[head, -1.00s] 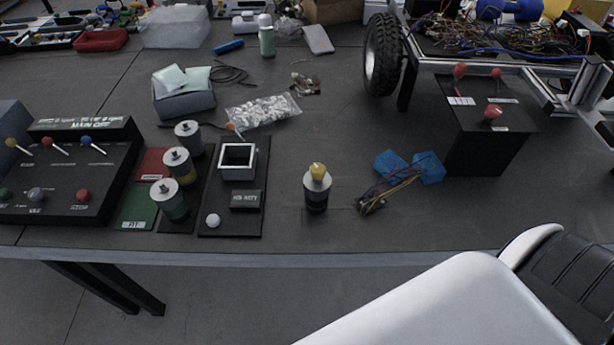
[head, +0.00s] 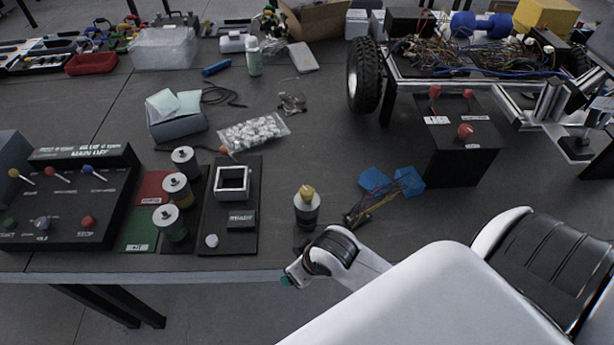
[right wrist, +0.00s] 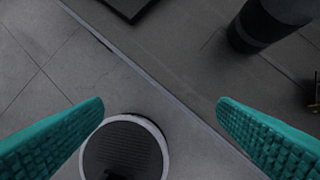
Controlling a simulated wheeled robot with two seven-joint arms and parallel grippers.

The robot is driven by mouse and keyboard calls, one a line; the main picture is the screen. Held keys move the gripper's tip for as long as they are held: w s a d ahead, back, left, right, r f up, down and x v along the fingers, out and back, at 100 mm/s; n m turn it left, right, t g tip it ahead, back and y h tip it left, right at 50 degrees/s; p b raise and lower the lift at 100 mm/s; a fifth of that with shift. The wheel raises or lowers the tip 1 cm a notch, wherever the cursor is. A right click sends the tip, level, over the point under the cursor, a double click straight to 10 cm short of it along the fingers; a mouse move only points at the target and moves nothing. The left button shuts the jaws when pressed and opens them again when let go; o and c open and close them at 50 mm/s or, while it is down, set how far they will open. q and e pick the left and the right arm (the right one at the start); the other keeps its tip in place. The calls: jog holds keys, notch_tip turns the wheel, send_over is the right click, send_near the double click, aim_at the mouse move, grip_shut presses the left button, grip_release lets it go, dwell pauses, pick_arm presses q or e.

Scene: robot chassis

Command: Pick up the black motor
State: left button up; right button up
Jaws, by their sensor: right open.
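The black motor (head: 306,209), a dark upright cylinder with a pale band and a yellow top, stands on the dark table near its front edge. In the right wrist view, its dark body (right wrist: 262,28) shows at the upper right, beyond the fingers. My right gripper (head: 287,281) is at the table's front edge, nearer than the motor and slightly left of it. Its teal fingers (right wrist: 160,104) are spread wide with nothing between them. They do not touch the motor. My left gripper is out of view.
A black board with a square frame (head: 232,207) lies left of the motor. Three silver-topped motors (head: 172,223) stand beyond it. Wires and blue connectors (head: 409,181) lie to the right. A black box with red knobs (head: 458,155) and a wheeled chassis (head: 365,77) are farther right.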

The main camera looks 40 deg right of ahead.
jog(key=w+r, duration=0.4)
jog(key=m+h+p, duration=0.2)
jog(key=m, duration=0.3)
send_near(307, 191)
jog(key=f, duration=0.1)
jog(key=x, duration=0.6)
jog(key=shift+w+f, duration=0.15)
jog(key=shift+w, duration=0.2)
jog(key=shift+n, duration=0.3)
jog(key=shift+s+p+x, duration=0.2)
jog(key=shift+p+x, duration=0.45)
jog(key=shift+x, duration=2.05)
grip_shut()
jog(key=shift+w+d, duration=0.1)
